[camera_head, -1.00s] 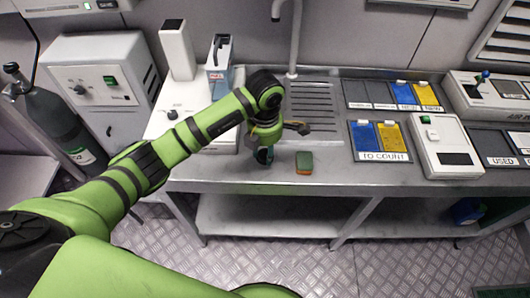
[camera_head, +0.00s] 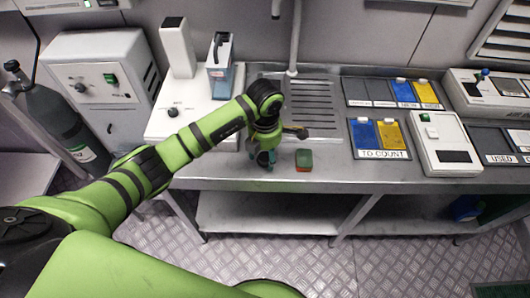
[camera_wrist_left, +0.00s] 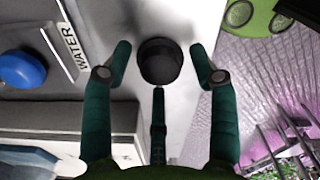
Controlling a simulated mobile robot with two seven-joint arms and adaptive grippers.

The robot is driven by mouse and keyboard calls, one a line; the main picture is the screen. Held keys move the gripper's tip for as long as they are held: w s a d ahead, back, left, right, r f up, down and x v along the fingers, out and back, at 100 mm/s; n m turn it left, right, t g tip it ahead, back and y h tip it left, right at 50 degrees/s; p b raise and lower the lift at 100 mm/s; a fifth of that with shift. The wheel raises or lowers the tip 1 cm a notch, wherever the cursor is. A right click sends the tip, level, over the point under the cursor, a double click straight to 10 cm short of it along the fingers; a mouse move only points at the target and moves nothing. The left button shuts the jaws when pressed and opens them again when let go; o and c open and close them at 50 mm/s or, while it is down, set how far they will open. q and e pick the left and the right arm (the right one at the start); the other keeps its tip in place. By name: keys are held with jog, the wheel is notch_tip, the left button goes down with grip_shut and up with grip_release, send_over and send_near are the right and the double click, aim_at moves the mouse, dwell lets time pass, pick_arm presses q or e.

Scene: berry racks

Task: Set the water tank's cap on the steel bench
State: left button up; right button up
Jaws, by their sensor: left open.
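My left gripper (camera_head: 264,160) is open, pointing down low over the front edge of the steel bench (camera_head: 235,180). In the left wrist view its teal fingers (camera_wrist_left: 160,66) stand apart around a dark round cap (camera_wrist_left: 160,63), with gaps at both sides. The cap appears to rest on the pale bench top; in the head view I cannot make it out behind the fingers. The water tank (camera_head: 221,68), grey-blue with a dark handle, stands behind on the white unit. My right gripper is not in view.
A green and brown sponge (camera_head: 304,160) lies just right of the gripper. Behind it is a slotted drain area (camera_head: 312,105) with a tap. Blue and yellow trays (camera_head: 378,135) stand farther right. The wrist view shows a blue round part (camera_wrist_left: 22,70) beside a WATER label (camera_wrist_left: 62,50).

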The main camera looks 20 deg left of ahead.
aim_at(265, 156)
pick_arm(q)
notch_tip(265, 156, up, 12)
jog(key=b, duration=0.2)
jog(key=shift+b, duration=0.35)
jog(key=shift+r, duration=0.1)
